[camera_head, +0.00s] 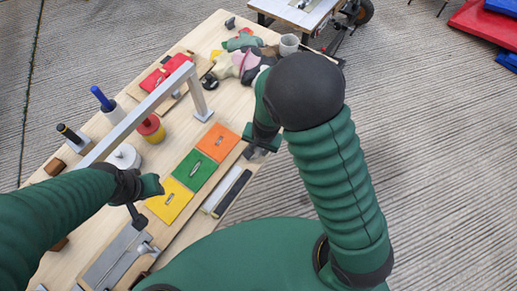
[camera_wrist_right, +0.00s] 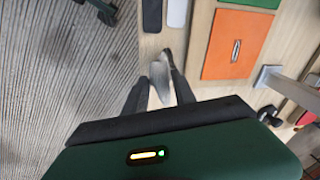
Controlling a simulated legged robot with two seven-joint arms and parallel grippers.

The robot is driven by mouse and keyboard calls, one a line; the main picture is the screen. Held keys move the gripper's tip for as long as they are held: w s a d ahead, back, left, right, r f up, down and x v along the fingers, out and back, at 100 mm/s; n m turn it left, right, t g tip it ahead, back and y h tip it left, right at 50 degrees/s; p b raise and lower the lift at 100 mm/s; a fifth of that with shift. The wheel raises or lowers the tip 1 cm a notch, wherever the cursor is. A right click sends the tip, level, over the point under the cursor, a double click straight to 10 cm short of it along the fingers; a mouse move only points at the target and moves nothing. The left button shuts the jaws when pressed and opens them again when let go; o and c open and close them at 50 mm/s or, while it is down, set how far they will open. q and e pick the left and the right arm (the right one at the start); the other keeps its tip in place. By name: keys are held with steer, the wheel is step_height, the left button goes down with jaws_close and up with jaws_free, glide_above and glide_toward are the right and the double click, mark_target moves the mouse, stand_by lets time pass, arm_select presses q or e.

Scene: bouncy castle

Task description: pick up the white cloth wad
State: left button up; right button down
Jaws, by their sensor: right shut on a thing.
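The white cloth wad (camera_wrist_right: 160,80) shows as a small greyish-white lump between the fingers of my right gripper (camera_wrist_right: 160,92) in the right wrist view. The gripper is shut on it, over the edge of the wooden table. In the head view my right gripper (camera_head: 258,149) is beside the orange panel, near the table's right edge; the wad cannot be made out there, being hidden or too small. My left gripper (camera_head: 140,217) is over the near part of the table, by the yellow panel. Its finger opening is not clear.
The table (camera_head: 175,158) carries orange (camera_head: 219,142), green (camera_head: 194,170) and yellow (camera_head: 170,201) panels. A grey raised bar (camera_head: 140,112) spans its left side. A red-topped jar (camera_head: 151,128) and a white round container (camera_head: 123,157) stand nearby. Ridged floor lies to the right.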

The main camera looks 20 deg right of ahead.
steer(key=shift+r, duration=0.95)
steer(key=s+a+p, duration=0.2)
steer(key=s+p, duration=0.3)
steer(key=s, duration=0.2)
steer(key=s+a+p, duration=0.3)
steer(key=s+p, duration=0.2)
steer(key=s, duration=0.3)
steer(key=shift+a+r, duration=0.25)
steer(key=shift+r, duration=0.2)
steer(key=shift+s, duration=0.1)
